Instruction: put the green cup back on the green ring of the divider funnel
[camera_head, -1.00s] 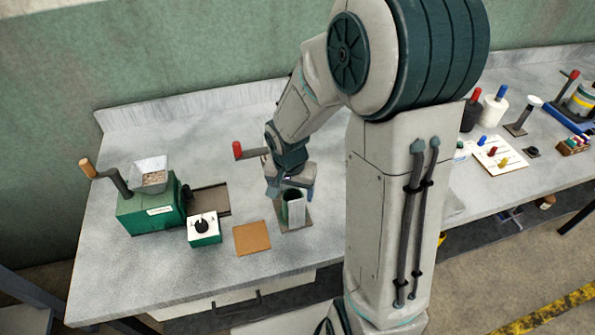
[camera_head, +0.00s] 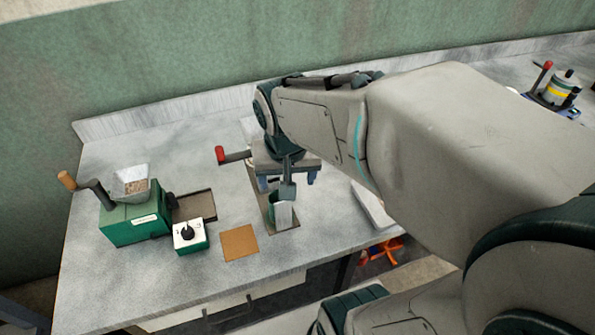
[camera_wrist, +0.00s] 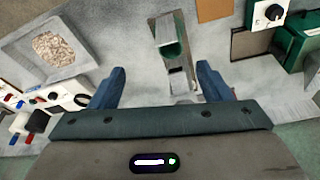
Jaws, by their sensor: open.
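My gripper (camera_head: 287,184) is open and empty, its two blue fingers spread apart; they also show in the wrist view (camera_wrist: 160,70). A green-and-pale cup-like piece (camera_head: 281,211) stands on a narrow dark base plate in front of my gripper. In the wrist view this piece (camera_wrist: 170,48) shows a green curved rim and a grey side, beyond and between the fingertips, with no finger touching it. I cannot tell from these frames whether it is the green cup or a part of the divider. No separate green ring or funnel can be made out; my wrist and arm cover much of that area.
A green mill (camera_head: 135,222) with a crank and grain hopper stands at the left. A dial box (camera_head: 190,236) and brown mat (camera_head: 239,243) lie nearer. A red-knobbed handle (camera_head: 220,154) sticks out left of my gripper. A grey tray of grain (camera_wrist: 22,50) shows in the wrist view.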

